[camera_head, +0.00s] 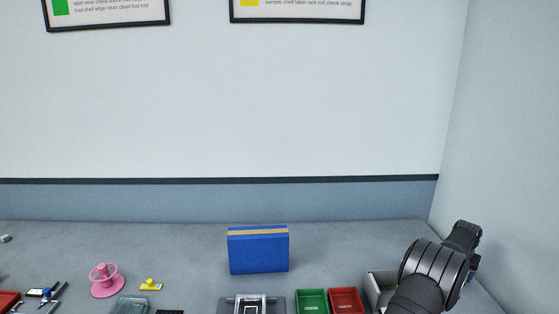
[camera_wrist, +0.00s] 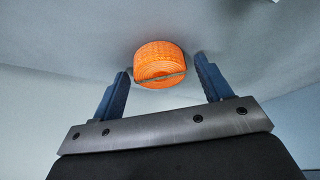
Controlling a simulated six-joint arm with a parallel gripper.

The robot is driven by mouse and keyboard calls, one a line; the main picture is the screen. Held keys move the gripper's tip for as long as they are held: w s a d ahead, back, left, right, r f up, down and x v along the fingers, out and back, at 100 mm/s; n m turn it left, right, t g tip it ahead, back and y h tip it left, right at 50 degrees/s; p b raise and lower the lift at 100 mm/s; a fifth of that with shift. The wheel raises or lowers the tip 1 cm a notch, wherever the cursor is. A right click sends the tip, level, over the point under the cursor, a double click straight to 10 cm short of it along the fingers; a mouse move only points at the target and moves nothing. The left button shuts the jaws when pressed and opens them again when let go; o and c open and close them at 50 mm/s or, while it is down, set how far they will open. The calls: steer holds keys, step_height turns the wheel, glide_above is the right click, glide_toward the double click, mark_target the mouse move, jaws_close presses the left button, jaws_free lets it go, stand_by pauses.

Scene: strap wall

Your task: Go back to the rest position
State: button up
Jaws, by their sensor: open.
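My gripper (camera_wrist: 162,68) is open in the wrist view, with its two blue fingers spread apart. An orange coiled roll (camera_wrist: 160,62) shows between and beyond the fingertips on a grey surface, with a visible gap to each finger. A thin dark band crosses its lower part. In the head view my arm reaches over the right end of the bench, and my fingers are mostly hidden behind the wrist. The orange roll does not show in the head view.
A blue box (camera_head: 258,252) stands mid-bench. Green (camera_head: 311,301) and red (camera_head: 346,300) trays and a light open bin (camera_head: 373,285) are left of my arm. A pink spool (camera_head: 105,282) and yellow piece (camera_head: 150,285) lie left. A wall (camera_head: 510,150) closes the right side.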

steer(key=v, duration=1.3)
steer(key=x, duration=1.3)
steer(key=shift+f, duration=0.15)
steer(key=r, duration=0.5)
steer(key=shift+s+d, duration=0.2)
steer(key=shift+s, duration=0.05)
steer(key=s+d+r, duration=0.2)
steer(key=s+r, duration=0.5)
steer(key=s, duration=0.4)
steer(key=s+a+m+g, duration=0.1)
steer(key=s+a+m, duration=0.1)
steer(key=s+a, duration=0.35)
steer(key=s+a+m+h, duration=0.1)
steer(key=s+a, duration=0.1)
steer(key=s, duration=0.7)
steer(key=s+a+m+g, duration=0.1)
steer(key=s+a+m, duration=0.15)
steer(key=s, duration=0.55)
steer(key=w+f, duration=0.3)
steer(key=w, duration=0.2)
steer(key=shift+a+f, duration=0.2)
steer(key=shift+a, duration=0.1)
steer(key=shift+n, duration=0.25)
